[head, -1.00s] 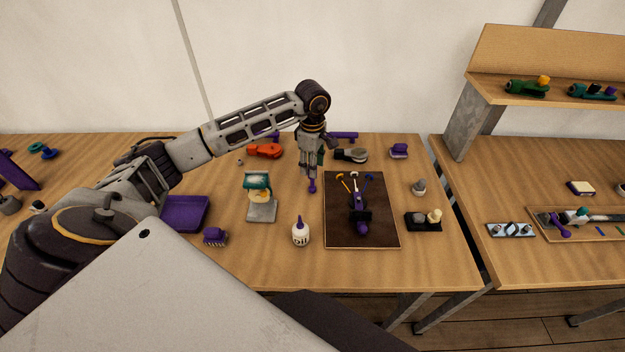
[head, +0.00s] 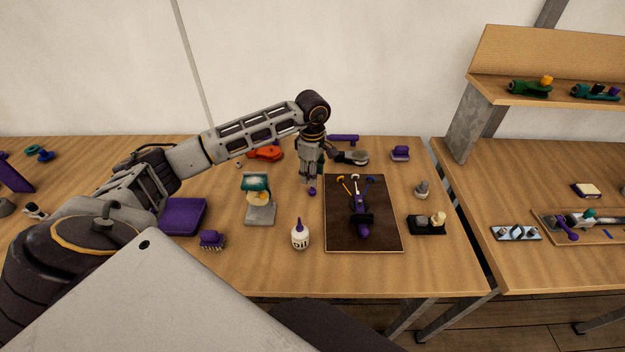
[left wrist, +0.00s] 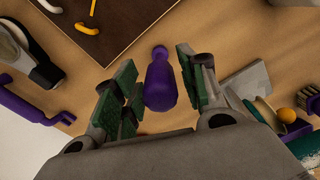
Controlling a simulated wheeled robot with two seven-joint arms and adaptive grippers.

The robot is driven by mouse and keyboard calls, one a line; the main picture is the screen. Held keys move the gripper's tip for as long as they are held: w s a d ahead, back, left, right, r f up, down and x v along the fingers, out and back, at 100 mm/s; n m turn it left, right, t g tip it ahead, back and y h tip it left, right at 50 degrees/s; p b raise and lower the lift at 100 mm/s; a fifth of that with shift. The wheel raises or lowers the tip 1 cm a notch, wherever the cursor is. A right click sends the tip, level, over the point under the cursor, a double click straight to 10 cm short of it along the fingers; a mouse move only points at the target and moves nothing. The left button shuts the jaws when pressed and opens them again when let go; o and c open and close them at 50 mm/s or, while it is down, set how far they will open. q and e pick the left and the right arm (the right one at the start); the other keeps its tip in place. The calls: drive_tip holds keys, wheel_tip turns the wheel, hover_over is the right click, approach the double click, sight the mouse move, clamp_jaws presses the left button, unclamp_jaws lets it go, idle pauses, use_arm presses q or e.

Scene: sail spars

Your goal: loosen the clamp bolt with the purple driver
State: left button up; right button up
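A purple handle-shaped thing, which looks like the purple driver (head: 312,191), shows under my left gripper (head: 311,183) on the wooden table, left of the dark mat. In the left wrist view the purple driver (left wrist: 160,85) lies between the green finger pads of my left gripper (left wrist: 160,92). The fingers are apart on either side of it, with a narrow gap; a firm grip does not show. A purple clamp-like assembly (head: 362,229) lies on the dark mat (head: 340,238), with orange, white and blue rods at its far end. Its bolt is too small to make out. My right gripper is out of view.
A white oil bottle (head: 300,238), a purple brush (head: 211,240), a purple tray (head: 183,216) and a grey stand (head: 260,214) are to the left. A black block (head: 427,229) stands right of the mat. The table front is mostly clear.

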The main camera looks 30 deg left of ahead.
use_arm(q)
drive_tip(key=c, duration=0.8)
drive_tip(key=shift+r+p, duration=1.15)
drive_tip(key=shift+r, duration=1.25)
drive_tip(key=shift+c, duration=0.2)
drive_tip(key=shift+w, duration=0.15)
